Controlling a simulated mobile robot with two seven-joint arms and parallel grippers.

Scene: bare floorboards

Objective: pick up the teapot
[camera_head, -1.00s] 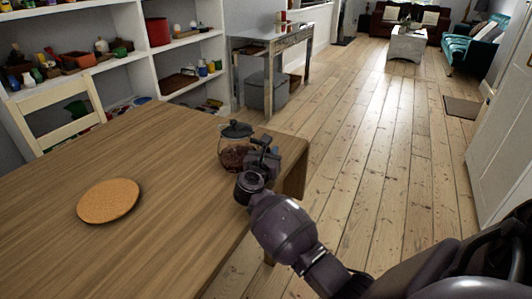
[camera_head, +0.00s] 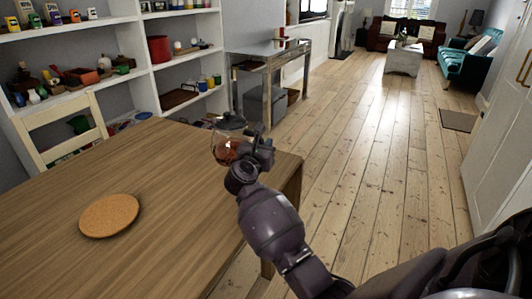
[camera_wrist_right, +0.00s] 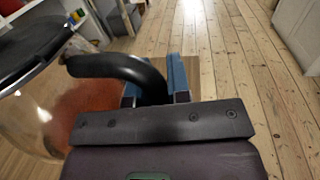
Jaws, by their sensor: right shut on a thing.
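The teapot (camera_head: 226,146) is clear glass with a dark lid and reddish-brown contents. In the head view it is at the far right corner of the wooden table, looking upright and raised above the top. In the right wrist view its glass body (camera_wrist_right: 40,112) and black handle (camera_wrist_right: 112,66) fill the left side. My right gripper (camera_head: 262,148) is shut on the teapot's handle, with blue finger pads (camera_wrist_right: 158,82) either side of it. The gripper partly hides the teapot in the head view. My left gripper is not in view.
A round cork mat (camera_head: 109,215) lies on the wooden table (camera_head: 165,175), with bare tabletop around it. A cream chair (camera_head: 62,130) stands at the table's far left. Shelves (camera_head: 150,62) and a side table (camera_head: 270,55) stand behind. Open floor lies to the right.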

